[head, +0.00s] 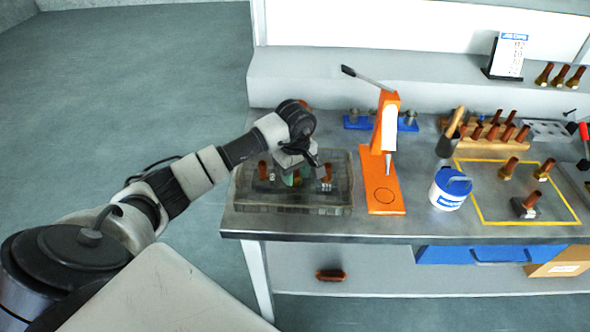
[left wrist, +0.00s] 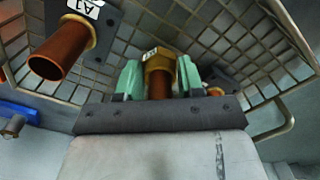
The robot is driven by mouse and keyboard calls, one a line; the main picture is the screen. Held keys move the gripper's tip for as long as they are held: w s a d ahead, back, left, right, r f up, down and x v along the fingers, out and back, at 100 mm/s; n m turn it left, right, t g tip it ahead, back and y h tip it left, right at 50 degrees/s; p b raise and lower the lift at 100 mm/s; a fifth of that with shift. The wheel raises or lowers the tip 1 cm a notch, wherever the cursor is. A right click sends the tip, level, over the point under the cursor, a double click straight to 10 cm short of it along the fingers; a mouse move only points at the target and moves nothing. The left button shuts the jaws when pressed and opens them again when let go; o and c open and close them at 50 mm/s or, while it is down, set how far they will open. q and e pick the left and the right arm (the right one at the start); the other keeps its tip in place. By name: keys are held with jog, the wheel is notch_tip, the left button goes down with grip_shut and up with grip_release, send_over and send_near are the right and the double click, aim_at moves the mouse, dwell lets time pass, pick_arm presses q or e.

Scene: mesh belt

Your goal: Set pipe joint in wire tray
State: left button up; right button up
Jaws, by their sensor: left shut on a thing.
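The wire tray (head: 290,209) is a grey mesh basket at the left end of the bench. My left gripper (head: 293,178) is inside the tray's outline, pointing down. In the left wrist view its green fingers (left wrist: 158,82) are shut on a pipe joint (left wrist: 158,62), a copper tube with a brass hex nut. The mesh is close behind it; I cannot tell whether the joint touches the tray floor. One joint in a dark holder (head: 262,171) stands left of the gripper, another (head: 327,172) right. My right gripper is not in view.
An orange press (head: 382,185) stands right of the tray, with a white-and-blue tub (head: 450,188) beyond. Several joints stand in a wooden rack (head: 485,143). A yellow-outlined area (head: 480,222) holds more joints. A blue rack (head: 357,122) lies behind the tray.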

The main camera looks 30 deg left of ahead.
pick_arm(q)
jog(key=shift+f, duration=0.15)
jog(key=o, duration=1)
jog(key=shift+r, duration=0.5)
notch_tip(320, 180, up, 11)
jog(key=b, duration=0.2)
jog(key=shift+r+b, duration=0.2)
jog(key=shift+b, duration=0.2)
